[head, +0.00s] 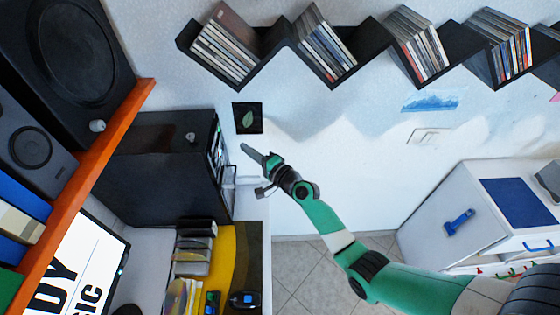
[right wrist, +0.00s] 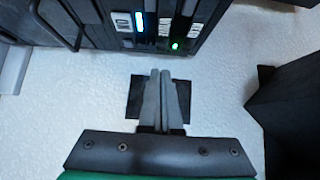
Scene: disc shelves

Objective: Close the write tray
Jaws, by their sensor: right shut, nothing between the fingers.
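A black disc tower (head: 155,165) stands at the left in the head view, its narrow front facing right. In the right wrist view the tower's front (right wrist: 185,22) shows at the top, with labels, a blue light and a green light. A thin dark frame (head: 229,184) juts out from the front's lower part; it also shows in the right wrist view (right wrist: 58,24). It looks like an open tray, but I cannot tell surely. My right gripper (head: 247,150) is shut and empty, just right of the front and apart from it. Its fingers (right wrist: 161,80) point toward the front.
A dark square picture with a leaf (head: 247,118) lies behind my right fingers. Zigzag black shelves (head: 280,45) with discs run along the top. An orange shelf (head: 112,135) is left of the tower. A white cabinet (head: 450,222) stands at right. White wall lies between.

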